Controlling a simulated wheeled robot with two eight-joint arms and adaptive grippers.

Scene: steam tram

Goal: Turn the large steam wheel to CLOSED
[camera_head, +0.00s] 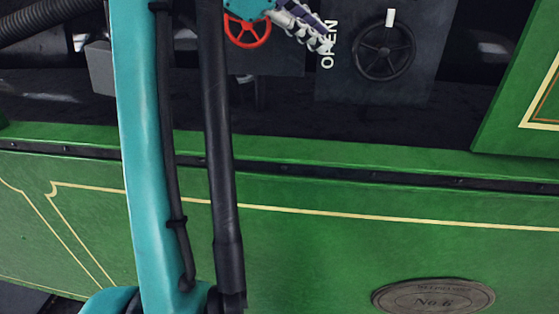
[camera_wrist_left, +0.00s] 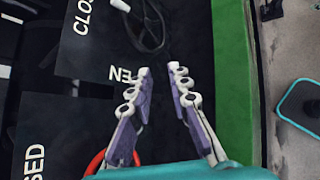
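The large steam wheel (camera_head: 384,49) is dark, on a dark panel, with a white marker (camera_head: 390,18) at its top in the head view. The word OPEN (camera_head: 329,45) is left of it. The wheel also shows at the top of the left wrist view (camera_wrist_left: 150,38), partly cut off, with part of a label starting "CLOS" (camera_wrist_left: 80,30) to its left. My left gripper (camera_head: 318,38) is beside the OPEN lettering, left of the wheel and apart from it. In the left wrist view its two fingers (camera_wrist_left: 160,70) are spread with nothing between. My right gripper is out of view.
A smaller red wheel (camera_head: 247,31) is left of the large one, partly covered by my left gripper. A green side panel (camera_head: 330,185) with an oval plate (camera_head: 433,298) runs below. A green panel (camera_head: 515,85) stands at the right.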

